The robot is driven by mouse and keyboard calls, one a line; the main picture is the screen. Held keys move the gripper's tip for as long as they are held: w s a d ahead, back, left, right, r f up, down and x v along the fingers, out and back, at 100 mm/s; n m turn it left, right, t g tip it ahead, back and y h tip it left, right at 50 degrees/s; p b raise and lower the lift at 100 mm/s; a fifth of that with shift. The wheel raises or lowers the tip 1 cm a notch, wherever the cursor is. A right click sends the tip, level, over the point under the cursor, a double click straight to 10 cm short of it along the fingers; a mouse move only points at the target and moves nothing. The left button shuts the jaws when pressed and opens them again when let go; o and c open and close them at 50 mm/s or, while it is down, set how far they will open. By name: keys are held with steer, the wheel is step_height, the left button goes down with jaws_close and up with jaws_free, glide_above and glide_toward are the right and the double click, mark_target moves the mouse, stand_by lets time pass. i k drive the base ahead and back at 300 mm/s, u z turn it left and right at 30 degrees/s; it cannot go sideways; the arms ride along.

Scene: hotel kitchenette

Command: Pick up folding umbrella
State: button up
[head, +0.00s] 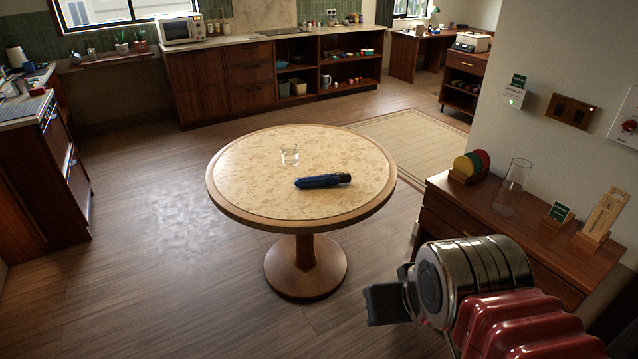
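A dark blue folding umbrella (318,182) with a black handle end lies on its side on the round table (240,195). The handle end points right. My gripper (372,304) is at the lower right in the head view, in front of the table and well away from the umbrella. Its dark finger part shows only from the side, so I cannot tell whether it is open. I see nothing held in it.
A wooden cabinet (455,224) at the right bears coloured discs (471,165), a clear vase (512,187) and a small sign (559,213), close to my arm. Counters with open shelves line the back. The wooden floor (150,270) left of the table is clear.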

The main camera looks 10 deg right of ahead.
mark_target(324, 181)
steer(key=u, duration=2.15)
steer(key=i, duration=2)
